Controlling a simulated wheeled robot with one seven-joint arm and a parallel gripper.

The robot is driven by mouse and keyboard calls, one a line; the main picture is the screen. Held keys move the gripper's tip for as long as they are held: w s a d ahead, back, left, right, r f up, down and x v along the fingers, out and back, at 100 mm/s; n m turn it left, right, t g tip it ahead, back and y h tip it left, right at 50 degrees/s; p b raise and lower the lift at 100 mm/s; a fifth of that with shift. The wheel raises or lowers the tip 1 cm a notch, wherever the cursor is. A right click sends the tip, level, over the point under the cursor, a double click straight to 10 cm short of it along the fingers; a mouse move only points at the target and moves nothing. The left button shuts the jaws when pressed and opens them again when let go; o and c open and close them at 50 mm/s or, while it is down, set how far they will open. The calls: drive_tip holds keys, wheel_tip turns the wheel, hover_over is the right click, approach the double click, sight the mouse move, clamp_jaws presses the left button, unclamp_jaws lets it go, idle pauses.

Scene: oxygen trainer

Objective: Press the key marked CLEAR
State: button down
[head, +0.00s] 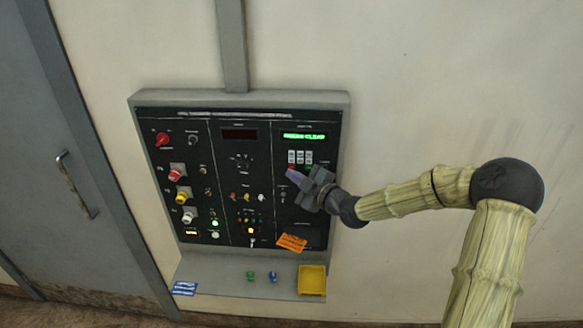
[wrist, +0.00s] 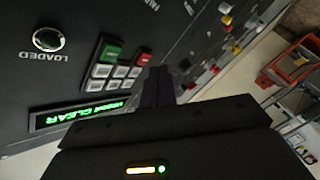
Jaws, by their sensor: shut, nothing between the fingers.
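The keypad (head: 300,157) is a small block of pale keys with a red key and a green key along its lower row, under a lit green display (head: 303,136) whose text seems to end in CLEAR. The wrist view shows the keypad upside down, with the green key (wrist: 113,52) and the red key (wrist: 144,59). Key markings are too small to read, so I cannot tell which is CLEAR. My gripper (head: 291,174) is shut and empty, its fingertips close to the red key. In the wrist view the fingertips (wrist: 158,73) appear just beside it; contact cannot be told.
The wall panel (head: 232,118) carries several knobs, switches and lamps left of the keypad. A ledge below holds a yellow tray (head: 312,281), and small green and blue pieces. An orange tag (head: 291,242) hangs at the lower panel. A grey door (head: 50,150) stands at left.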

drive_tip(key=shift+w, duration=0.15)
drive_tip(key=shift+w+b, duration=0.3)
drive_tip(key=shift+w, duration=0.3)
idle(0.7)
drive_tip(key=shift+s, duration=0.1)
drive_tip(key=shift+s+b, duration=0.65)
drive_tip(key=s+b, duration=0.2)
drive_tip(key=s, duration=0.3)
idle(0.5)
